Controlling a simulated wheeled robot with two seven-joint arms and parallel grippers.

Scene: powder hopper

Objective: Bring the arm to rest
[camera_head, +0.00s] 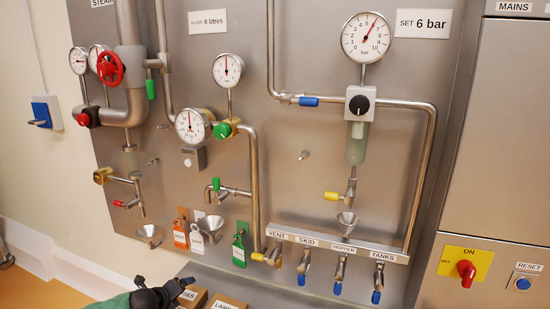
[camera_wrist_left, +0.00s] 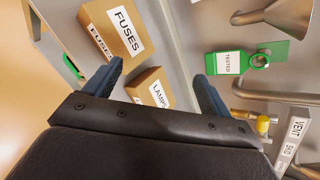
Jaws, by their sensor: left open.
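My left gripper (camera_head: 178,286) is at the bottom of the head view, low in front of the steel panel. In the left wrist view the left gripper (camera_wrist_left: 160,85) has its two fingers wide apart, with nothing between them. Beyond the fingers are a box labelled FUSES (camera_wrist_left: 112,22) and a smaller box labelled LAMPS (camera_wrist_left: 150,88), both apart from the fingers as far as I can tell. In the head view the gripper partly covers the FUSES box (camera_head: 194,296). My right gripper is not in view.
Above right of the gripper hang a green TESTED tag (camera_head: 239,247) and a yellow-handled VENT valve (camera_head: 262,257). Several blue-handled valves sit below the labelled manifold (camera_head: 330,243). A steel funnel (camera_head: 148,236) juts from the panel. A red switch (camera_head: 466,270) is far right. The wall at left (camera_head: 45,165) is mostly bare.

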